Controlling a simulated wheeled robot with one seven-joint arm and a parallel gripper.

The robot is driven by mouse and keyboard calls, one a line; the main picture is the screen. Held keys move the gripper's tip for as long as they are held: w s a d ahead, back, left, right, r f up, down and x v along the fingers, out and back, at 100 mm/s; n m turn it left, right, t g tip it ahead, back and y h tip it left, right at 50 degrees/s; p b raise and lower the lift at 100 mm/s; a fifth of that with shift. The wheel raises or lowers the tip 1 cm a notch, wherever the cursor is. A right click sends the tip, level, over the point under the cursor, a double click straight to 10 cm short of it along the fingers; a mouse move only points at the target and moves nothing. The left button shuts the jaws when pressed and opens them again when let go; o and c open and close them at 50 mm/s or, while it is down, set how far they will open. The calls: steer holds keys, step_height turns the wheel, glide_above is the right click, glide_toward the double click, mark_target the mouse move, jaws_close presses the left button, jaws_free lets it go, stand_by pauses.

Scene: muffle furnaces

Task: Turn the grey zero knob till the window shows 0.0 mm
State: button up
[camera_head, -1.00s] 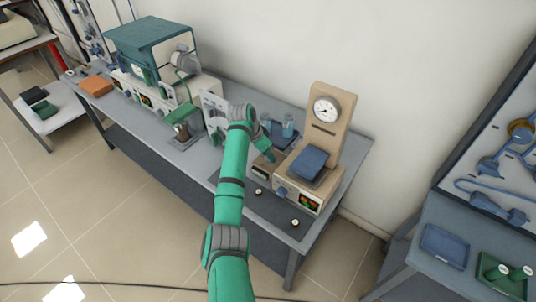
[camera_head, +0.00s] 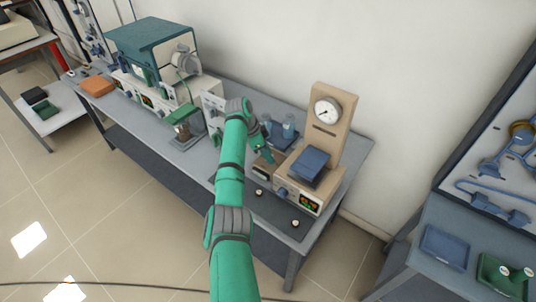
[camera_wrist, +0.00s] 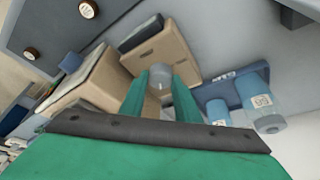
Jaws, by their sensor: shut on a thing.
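The grey zero knob (camera_wrist: 160,76) shows in the wrist view between the tips of my gripper's two green fingers, against a tan box (camera_wrist: 165,55). My gripper (camera_wrist: 160,84) is shut on the knob. A dark window strip (camera_wrist: 140,32) is on the box's far side in the wrist view. In the head view the small tan box (camera_head: 264,168) stands beside the larger tan gauge unit, and my gripper (camera_head: 271,160) reaches down to it. The window's reading is too small to make out. The knob is hidden in the head view.
The tan unit carries a round white dial (camera_head: 327,111), a blue block (camera_head: 309,163) and a lit display (camera_head: 309,204). Blue bottles (camera_wrist: 262,108) stand in a blue rack close to my fingers. A teal furnace (camera_head: 150,45) is at the left of the bench.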

steer(key=o, duration=1)
steer(key=shift+o, duration=0.2)
steer(key=w+v, duration=0.1)
steer(key=v, duration=0.9)
steer(key=shift+s+r, duration=0.4)
steer(key=shift+s, duration=0.1)
